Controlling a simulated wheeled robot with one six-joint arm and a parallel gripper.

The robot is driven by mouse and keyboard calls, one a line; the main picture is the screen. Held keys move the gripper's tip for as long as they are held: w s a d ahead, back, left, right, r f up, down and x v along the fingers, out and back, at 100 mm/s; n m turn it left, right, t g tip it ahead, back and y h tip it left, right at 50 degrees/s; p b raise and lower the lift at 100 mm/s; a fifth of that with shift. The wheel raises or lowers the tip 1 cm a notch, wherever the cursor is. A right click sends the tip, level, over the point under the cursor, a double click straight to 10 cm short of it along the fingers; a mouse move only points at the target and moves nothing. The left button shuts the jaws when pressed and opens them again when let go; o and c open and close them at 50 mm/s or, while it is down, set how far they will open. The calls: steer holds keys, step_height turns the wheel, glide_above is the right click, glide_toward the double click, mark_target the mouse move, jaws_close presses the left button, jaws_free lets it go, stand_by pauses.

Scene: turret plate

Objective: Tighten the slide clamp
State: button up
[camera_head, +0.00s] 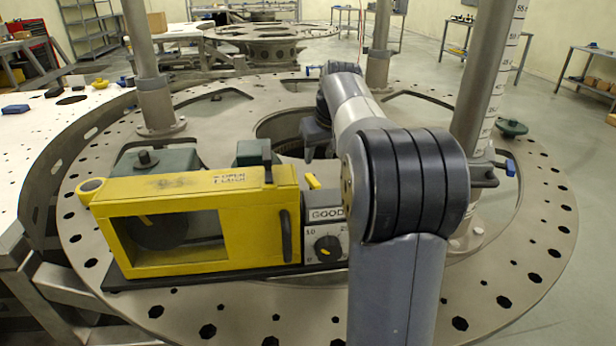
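A dark clamp-like fitting (485,177) with a blue-tipped handle (510,167) sits at the right-hand post (490,85), which carries a printed scale. It may be the slide clamp, but I cannot tell for sure, nor how tight it is. My arm reaches away from the camera over the round plate (215,313). Its dark end, with my gripper (317,140), hangs near the plate's central opening, left of the scaled post and apart from it. The fingers are too small and partly hidden, so I cannot see whether they are open or hold anything.
A yellow-framed machine (255,220) with a knob (327,248) stands at the front left of the plate. Other posts rise at the left (150,70) and back (380,45). A green knob-like piece (511,128) lies at the right. The plate's front right is clear.

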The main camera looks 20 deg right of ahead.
mark_target(313, 179)
steer(key=x, duration=0.9)
steer(key=shift+f, duration=0.2)
jaws_close()
